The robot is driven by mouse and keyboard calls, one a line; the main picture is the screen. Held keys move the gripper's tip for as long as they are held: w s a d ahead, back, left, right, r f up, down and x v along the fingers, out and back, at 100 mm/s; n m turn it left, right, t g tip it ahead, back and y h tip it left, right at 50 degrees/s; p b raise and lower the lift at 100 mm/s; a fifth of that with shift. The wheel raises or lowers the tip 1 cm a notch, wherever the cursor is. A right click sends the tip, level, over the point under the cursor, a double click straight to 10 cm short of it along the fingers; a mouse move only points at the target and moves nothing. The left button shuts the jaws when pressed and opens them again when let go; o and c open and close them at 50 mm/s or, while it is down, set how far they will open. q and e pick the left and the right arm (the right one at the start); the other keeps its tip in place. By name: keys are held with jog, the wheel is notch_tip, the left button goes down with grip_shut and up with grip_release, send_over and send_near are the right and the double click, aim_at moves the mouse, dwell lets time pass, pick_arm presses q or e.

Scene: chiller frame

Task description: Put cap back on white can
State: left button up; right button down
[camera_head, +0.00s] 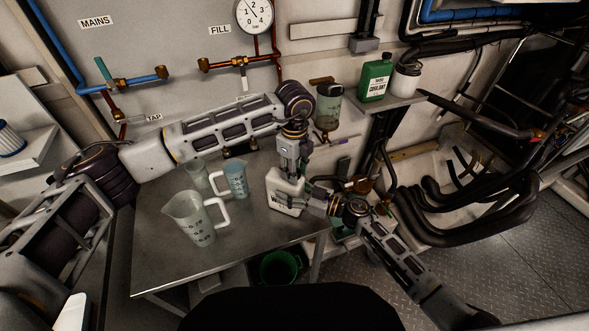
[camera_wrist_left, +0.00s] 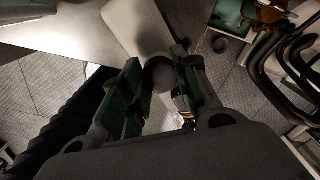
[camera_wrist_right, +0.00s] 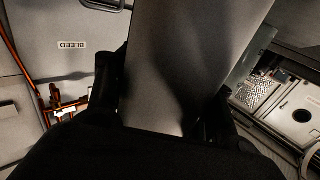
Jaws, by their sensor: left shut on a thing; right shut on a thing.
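The white can (camera_head: 284,193) stands on the bench, near its right end. My right gripper (camera_head: 312,204) reaches it from the right and is shut on its body. In the right wrist view the can's pale side (camera_wrist_right: 190,60) fills the space between the fingers. My left gripper (camera_head: 290,172) points down right over the can's top. In the left wrist view a dark round cap (camera_wrist_left: 160,73) sits between its green-padded fingers, with the pale can (camera_wrist_left: 138,28) behind. The can's mouth is hidden, so I cannot tell whether the cap touches it.
A large clear jug (camera_head: 193,216) and a smaller jug with bluish contents (camera_head: 236,180) stand left of the can on the metal bench (camera_head: 170,265). A green bottle (camera_head: 375,80) and a white container with a dark lid (camera_head: 405,80) stand on a shelf. A green bucket (camera_head: 279,268) is below.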

pick_arm(q)
jog(key=m, duration=0.5)
jog(key=shift+m, duration=0.3)
jog(key=m, duration=2)
jog(key=shift+m, duration=0.3)
jog(key=m, duration=0.4)
jog(key=shift+m, duration=0.3)
jog(key=m, duration=1)
jog(key=shift+f, duration=0.1)
jog(key=o, duration=1.2)
